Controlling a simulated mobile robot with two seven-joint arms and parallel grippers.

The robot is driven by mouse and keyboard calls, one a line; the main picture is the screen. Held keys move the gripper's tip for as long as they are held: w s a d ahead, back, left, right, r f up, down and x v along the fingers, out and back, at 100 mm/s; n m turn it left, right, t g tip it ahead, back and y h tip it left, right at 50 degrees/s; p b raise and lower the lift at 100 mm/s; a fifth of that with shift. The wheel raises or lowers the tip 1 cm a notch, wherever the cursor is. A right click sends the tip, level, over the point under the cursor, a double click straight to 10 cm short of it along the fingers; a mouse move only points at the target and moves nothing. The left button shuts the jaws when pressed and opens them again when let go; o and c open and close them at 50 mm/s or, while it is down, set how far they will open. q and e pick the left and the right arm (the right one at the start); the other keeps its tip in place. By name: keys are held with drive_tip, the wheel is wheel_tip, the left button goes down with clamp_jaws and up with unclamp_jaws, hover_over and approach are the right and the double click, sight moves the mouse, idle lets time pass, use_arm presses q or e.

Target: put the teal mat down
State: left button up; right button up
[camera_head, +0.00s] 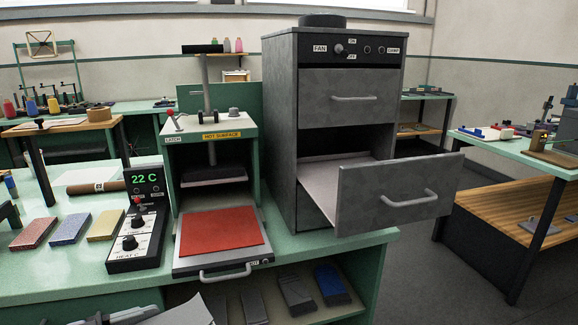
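I see no mat that is plainly teal. A red mat (222,230) lies flat on the pulled-out tray (222,264) of the heat press (211,136). Red speckled, blue speckled and yellow samples lie on the bench at the left: the red sample (33,233), the blue sample (70,228) and the yellow sample (106,225). Neither of my grippers can be made out. Grey parts cut off at the bottom left edge may be mine, but I cannot tell.
A grey cabinet (346,98) stands right of the press with its lower drawer (400,193) open, sticking out to the right. A control box (138,226) reading 22 C stands left of the press. The green bench (80,273) has free room in front. Another table (510,151) stands right.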

use_arm(q)
drive_tip(key=shift+s+d+f+n+t+y, duration=0.1)
drive_tip(key=shift+s+f+n+t+y, duration=0.15)
drive_tip(key=shift+f, duration=0.3)
drive_tip(key=shift+d+f+n+t+y, duration=0.15)
drive_tip(key=shift+f+n+t, duration=0.15)
drive_tip(key=shift+f, duration=0.2)
wheel_tip(320, 180, down, 5)
drive_tip(key=w+a+n+t+y, duration=0.1)
drive_tip(key=w+n+t+y, duration=0.1)
drive_tip(key=n+t+y, duration=0.4)
drive_tip(key=shift+s+d+r+n+g+y, duration=0.1)
drive_tip(key=shift+s+r+n+y, duration=0.25)
drive_tip(key=shift+r+n+y, duration=0.55)
drive_tip(key=shift+s+d+r+n+g+y, duration=0.1)
drive_tip(key=shift+s+r+n+y, duration=0.35)
drive_tip(key=shift+y, duration=0.8)
drive_tip(key=shift+s+d+r+n+g+y, duration=0.1)
drive_tip(key=shift+s+r+n+y, duration=0.15)
drive_tip(key=shift+r+n+y, duration=0.5)
use_arm(e)
drive_tip(key=shift+s, duration=0.25)
use_arm(q)
drive_tip(key=shift+r+m+y, duration=0.15)
drive_tip(key=shift+m+y, duration=0.1)
drive_tip(key=shift+y, duration=0.05)
